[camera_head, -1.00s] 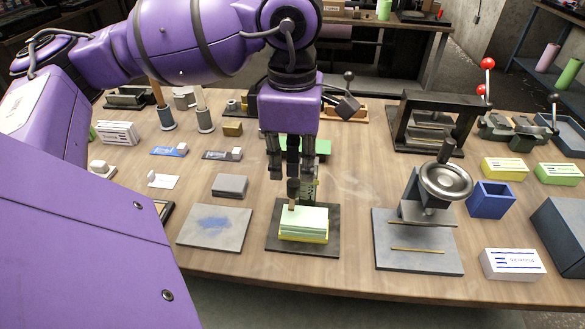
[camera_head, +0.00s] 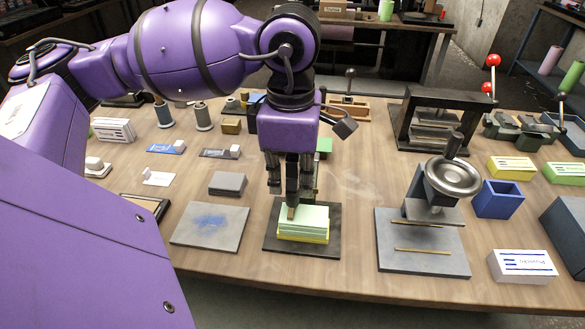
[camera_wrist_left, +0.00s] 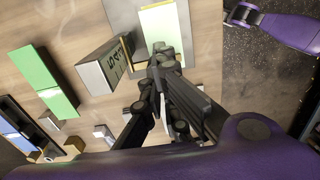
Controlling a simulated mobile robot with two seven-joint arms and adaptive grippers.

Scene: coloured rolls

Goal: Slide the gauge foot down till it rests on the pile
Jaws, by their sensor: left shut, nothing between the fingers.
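The pile (camera_head: 308,222) of pale green and yellow sheets lies on the dark gauge base (camera_head: 272,245). It also shows in the wrist view (camera_wrist_left: 163,30). The upright gauge scale (camera_head: 315,176) with dark marks stands behind the pile, partly hidden by my fingers; its marked face also shows in the wrist view (camera_wrist_left: 108,67). My left gripper (camera_head: 291,203) points down over the left part of the pile, its fingers shut with nothing between them. A small brown piece (camera_head: 291,213) is at the fingertips by the pile's top; I cannot tell whether it is the gauge foot or touches the pile.
A grey plate with a blue smear (camera_head: 205,228) lies to the left, a grey block (camera_head: 228,184) behind it. A handwheel device (camera_head: 453,178) on a grey base stands to the right, with a blue box (camera_head: 497,200) and a white box (camera_head: 522,266) beyond.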

